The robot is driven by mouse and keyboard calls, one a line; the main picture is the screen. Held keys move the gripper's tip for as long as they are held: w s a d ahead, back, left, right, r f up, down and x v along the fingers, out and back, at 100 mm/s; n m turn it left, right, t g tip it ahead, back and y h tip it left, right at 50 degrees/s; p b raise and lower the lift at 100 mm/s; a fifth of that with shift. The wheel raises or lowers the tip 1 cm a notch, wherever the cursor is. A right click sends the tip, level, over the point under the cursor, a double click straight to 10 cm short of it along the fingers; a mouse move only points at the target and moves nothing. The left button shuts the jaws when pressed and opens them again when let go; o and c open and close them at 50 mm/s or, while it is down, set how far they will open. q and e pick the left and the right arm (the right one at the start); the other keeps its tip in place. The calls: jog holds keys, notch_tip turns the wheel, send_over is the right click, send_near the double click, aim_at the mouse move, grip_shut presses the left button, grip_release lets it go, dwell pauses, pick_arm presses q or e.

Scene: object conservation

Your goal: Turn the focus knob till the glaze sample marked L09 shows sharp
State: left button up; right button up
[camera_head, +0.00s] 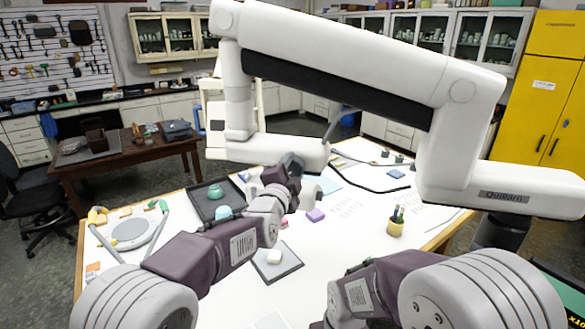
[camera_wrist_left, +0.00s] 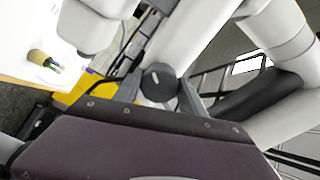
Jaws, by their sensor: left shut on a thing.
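A big white jointed instrument arm (camera_head: 350,60) labelled Quillarn spans the view above the table. In the left wrist view a dark grey round knob (camera_wrist_left: 160,78) with a pale mark sits between the grey fingers of my left gripper (camera_wrist_left: 158,96), which is shut on it. In the head view my left gripper (camera_head: 295,162) is at the underside of the white arm's lower end; the knob is hidden there. A small whitish piece (camera_head: 274,256) lies on a dark square plate (camera_head: 290,267). I can read no L09 mark and see no magnified picture. My right gripper is out of view.
The right front of the table is mostly clear.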

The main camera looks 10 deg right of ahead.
pick_arm(q)
jog(key=m, duration=0.3)
jog(key=shift+r+m+p, duration=0.15)
jog(key=shift+m+p, duration=0.15)
jog(key=shift+m, duration=0.1)
jog(key=shift+m+p, duration=0.3)
jog(key=shift+m, duration=1.4)
jog(key=o, duration=1.4)
jog(key=shift+c, duration=0.2)
